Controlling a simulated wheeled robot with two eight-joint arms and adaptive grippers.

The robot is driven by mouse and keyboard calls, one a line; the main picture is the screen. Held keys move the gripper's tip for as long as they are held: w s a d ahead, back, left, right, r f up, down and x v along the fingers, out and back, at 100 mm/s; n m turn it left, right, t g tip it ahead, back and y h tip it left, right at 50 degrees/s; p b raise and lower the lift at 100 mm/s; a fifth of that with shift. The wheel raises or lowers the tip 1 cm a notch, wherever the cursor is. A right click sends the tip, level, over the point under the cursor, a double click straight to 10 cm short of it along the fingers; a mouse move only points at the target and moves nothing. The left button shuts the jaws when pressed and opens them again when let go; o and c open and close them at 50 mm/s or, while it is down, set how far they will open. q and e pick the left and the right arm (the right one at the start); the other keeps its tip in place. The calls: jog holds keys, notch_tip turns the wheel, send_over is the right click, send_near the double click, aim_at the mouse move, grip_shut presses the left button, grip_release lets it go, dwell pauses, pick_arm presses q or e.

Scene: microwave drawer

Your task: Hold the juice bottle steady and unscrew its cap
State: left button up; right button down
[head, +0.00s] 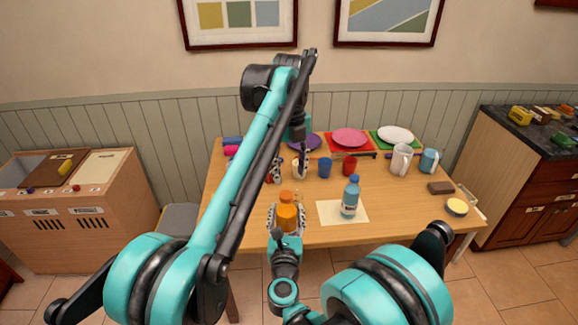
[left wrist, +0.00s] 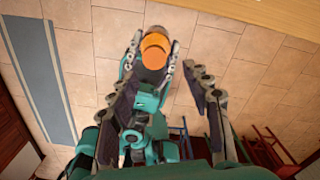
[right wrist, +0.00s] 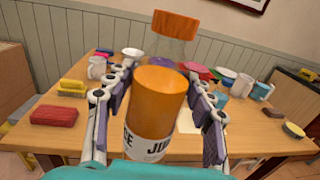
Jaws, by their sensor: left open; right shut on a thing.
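The juice bottle, orange with a white label (right wrist: 150,144), is held upright in my right gripper (head: 287,222), in front of the table's near edge. My right fingers stand on both sides of its body in the right wrist view (right wrist: 158,110). Its orange cap (right wrist: 175,24) sits at the top above a clear section; the cap also shows in the head view (head: 286,197) and the left wrist view (left wrist: 155,46). My left gripper (head: 290,170) is open and empty, higher and farther back, apart from the cap. Its spread fingers show in the left wrist view (left wrist: 165,85).
A blue bottle (head: 351,196) stands on a pale mat (head: 327,212) to the right. Cups, including a blue one (head: 325,168) and a red one (head: 349,166), and plates stand farther back on the wooden table (head: 400,225). The table's front right is mostly clear.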

aim_at(290, 193)
pick_arm(q)
notch_tip(290, 193, down, 7)
jog(key=shift+r, duration=0.1)
dwell(0.3)
grip_shut()
jog(key=shift+d, duration=0.1)
